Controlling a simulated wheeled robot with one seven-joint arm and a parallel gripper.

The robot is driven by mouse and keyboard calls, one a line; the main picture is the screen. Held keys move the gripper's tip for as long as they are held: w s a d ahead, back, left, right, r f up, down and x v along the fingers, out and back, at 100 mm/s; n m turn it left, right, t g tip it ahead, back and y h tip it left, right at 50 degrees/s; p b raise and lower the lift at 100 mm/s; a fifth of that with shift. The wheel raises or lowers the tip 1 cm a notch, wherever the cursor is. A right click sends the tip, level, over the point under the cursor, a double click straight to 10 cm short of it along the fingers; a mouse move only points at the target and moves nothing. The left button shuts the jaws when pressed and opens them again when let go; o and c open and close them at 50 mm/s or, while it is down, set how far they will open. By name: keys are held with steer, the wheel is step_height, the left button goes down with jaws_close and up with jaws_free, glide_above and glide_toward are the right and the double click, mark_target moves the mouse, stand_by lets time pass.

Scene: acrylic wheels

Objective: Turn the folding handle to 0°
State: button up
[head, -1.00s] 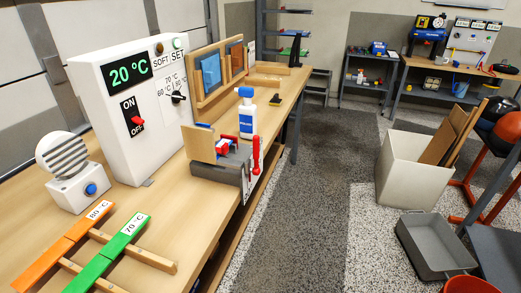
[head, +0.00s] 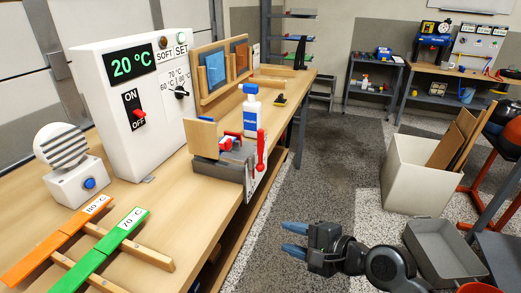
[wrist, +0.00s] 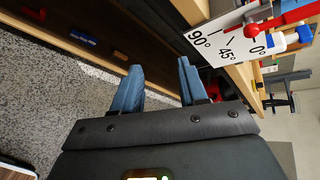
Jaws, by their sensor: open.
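The red folding handle (head: 261,150) stands roughly upright on the front of the grey bending device (head: 236,165) at the bench edge. In the wrist view the red handle (wrist: 292,16) is at the upper right, partly cut off. Beside it is a white scale plate (wrist: 218,58) marked 90°, 45° and 0°. I cannot tell exactly which mark the handle lines up with. My gripper (head: 294,239) is in front of the bench, below and right of the handle, apart from it. Its blue fingers (wrist: 160,80) are spread and empty.
The bench (head: 190,205) carries a white heater control box (head: 130,110) reading 20 °C, green (head: 113,240) and orange (head: 60,240) strips, and a blue-capped bottle (head: 250,112) behind the device. A pale bin (head: 415,180) and grey tray (head: 440,255) stand at right. Open floor lies between.

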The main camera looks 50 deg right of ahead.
steer(key=w+d+r+m+t+y+b, duration=0.1)
steer(key=w+d+r+m+t+y, duration=0.1)
steer(key=w+d+r+m, duration=0.35)
steer(key=m+t+y+b, duration=0.2)
steer(key=m+y, duration=0.1)
steer(key=y, duration=0.1)
glide_toward(261, 151)
steer(key=w+r, duration=0.2)
steer(key=w, duration=0.1)
steer(key=shift+p+x, duration=0.45)
steer(key=shift+x, duration=3.35)
steer(key=shift+a+f, duration=0.1)
steer(key=shift+f, duration=0.1)
jaws_close()
